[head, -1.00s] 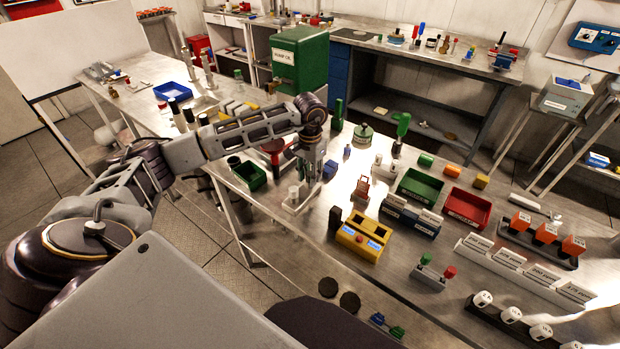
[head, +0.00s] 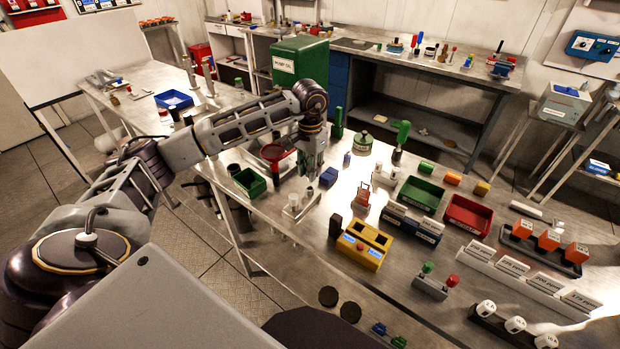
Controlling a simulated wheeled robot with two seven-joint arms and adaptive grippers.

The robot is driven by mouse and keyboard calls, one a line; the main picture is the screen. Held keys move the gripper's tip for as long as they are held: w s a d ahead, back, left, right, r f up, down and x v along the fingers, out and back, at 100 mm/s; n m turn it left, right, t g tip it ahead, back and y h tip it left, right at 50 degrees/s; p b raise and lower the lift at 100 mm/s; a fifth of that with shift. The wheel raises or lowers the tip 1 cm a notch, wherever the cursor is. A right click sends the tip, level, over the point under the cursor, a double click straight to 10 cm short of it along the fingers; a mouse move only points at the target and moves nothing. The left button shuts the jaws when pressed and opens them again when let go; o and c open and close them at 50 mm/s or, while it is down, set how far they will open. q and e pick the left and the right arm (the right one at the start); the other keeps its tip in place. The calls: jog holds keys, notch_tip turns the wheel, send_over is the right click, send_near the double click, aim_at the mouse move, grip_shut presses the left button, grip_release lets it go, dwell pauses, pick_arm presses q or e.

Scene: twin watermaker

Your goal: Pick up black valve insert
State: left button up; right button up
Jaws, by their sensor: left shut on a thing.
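My left gripper (head: 312,172) points down over the workbench, a little above a pale stand (head: 298,208) with short upright white posts. Its fingers are shut on a small dark piece, which I take to be the black valve insert. The fingers hide most of it, and its shape is too small to make out. The gripper appears clear of the stand. My right gripper is not in view.
A red dish-like part (head: 272,154) and a green bin (head: 249,183) are left of the gripper. A yellow box (head: 362,246), a green tray (head: 421,194) and a red tray (head: 467,216) stand to the right. Bare bench lies in front of the stand.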

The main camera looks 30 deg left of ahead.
pick_arm(q)
notch_tip(320, 180, up, 3)
jog(key=shift+r, duration=0.85)
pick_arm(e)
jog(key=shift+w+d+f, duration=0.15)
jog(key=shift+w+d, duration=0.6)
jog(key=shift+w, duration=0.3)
pick_arm(q)
jog(key=shift+o, duration=1.3)
jog(key=shift+c, duration=1.4)
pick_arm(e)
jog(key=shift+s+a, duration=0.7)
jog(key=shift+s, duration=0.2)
